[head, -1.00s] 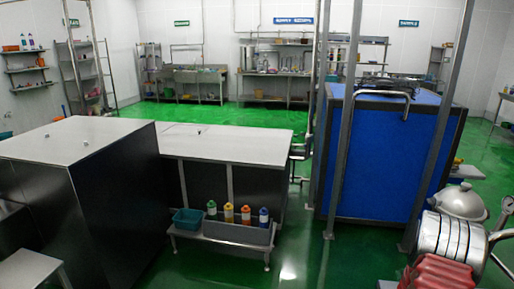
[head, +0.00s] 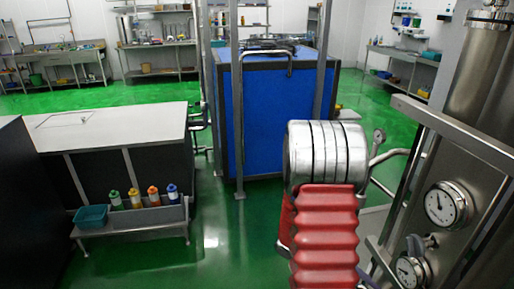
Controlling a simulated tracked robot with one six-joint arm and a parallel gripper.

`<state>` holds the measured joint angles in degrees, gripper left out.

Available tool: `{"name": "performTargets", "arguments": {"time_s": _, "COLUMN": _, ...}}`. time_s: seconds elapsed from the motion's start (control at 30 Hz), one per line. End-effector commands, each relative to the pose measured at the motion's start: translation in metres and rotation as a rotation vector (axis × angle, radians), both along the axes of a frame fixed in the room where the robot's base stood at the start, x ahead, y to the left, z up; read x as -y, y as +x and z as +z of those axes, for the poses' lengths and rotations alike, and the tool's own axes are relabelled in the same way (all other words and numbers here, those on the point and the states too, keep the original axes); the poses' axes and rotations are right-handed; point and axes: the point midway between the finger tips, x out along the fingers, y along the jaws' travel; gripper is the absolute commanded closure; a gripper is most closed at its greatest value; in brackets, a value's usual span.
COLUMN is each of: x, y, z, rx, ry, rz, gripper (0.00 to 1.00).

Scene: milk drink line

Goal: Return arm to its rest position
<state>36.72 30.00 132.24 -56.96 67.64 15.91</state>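My gripper is not in view in the head view, so its fingers and anything in them are hidden from me. A red ribbed sleeve (head: 325,235) with a banded silver cylinder (head: 327,155) at its top stands close in front, right of the middle. I cannot tell from the picture whether it is part of my arm.
A steel tank (head: 490,100) with round gauges (head: 447,204) and a grey bar stands close at the right. A blue cabinet (head: 262,120) is ahead, a white-topped bench (head: 110,125) at the left. A low rack (head: 140,216) holds bottles and a teal bin (head: 91,217). Green floor is clear between.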

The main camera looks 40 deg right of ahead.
Motion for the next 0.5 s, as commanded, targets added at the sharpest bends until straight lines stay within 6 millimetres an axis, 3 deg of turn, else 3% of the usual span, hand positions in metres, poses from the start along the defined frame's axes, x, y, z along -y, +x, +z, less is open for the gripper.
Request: {"name": "performTargets", "arguments": {"time_s": 0.5, "x": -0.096, "y": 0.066, "z": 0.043, "rx": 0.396, "ry": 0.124, "rz": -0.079, "gripper": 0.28}}
